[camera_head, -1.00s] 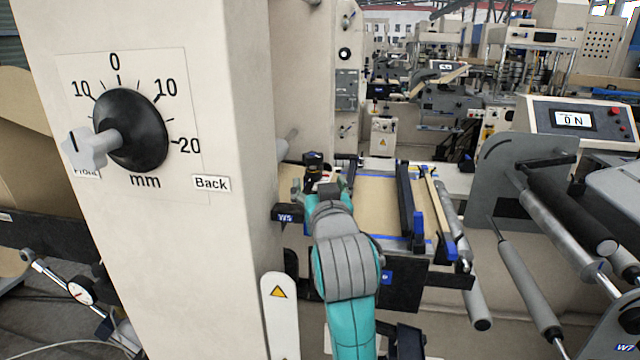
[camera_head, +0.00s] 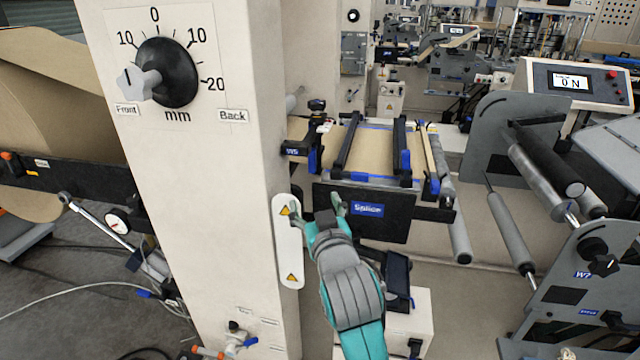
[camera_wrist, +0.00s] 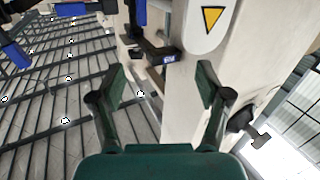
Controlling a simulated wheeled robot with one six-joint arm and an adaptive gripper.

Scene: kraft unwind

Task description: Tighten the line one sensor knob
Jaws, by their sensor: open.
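A small black knob (camera_head: 316,104) tops a sensor-like fitting on the black bracket labelled W5 (camera_head: 296,150), at the left end of the web table. No label naming it as line one is legible. My gripper (camera_head: 322,206) is open and empty, below and in front of that bracket, beside the white warning plate (camera_head: 288,240) on the column. In the wrist view my gripper (camera_wrist: 160,85) has its fingers spread with nothing between them. The W5 bracket (camera_wrist: 155,48) shows beyond the fingertips there; I cannot make out the small knob in that view.
A large black dial (camera_head: 168,73) with a grey handle is on the cream column (camera_head: 235,190) to the left. The black Splice panel (camera_head: 368,210) is close to the right of my gripper. Rollers (camera_head: 512,232) stand further right.

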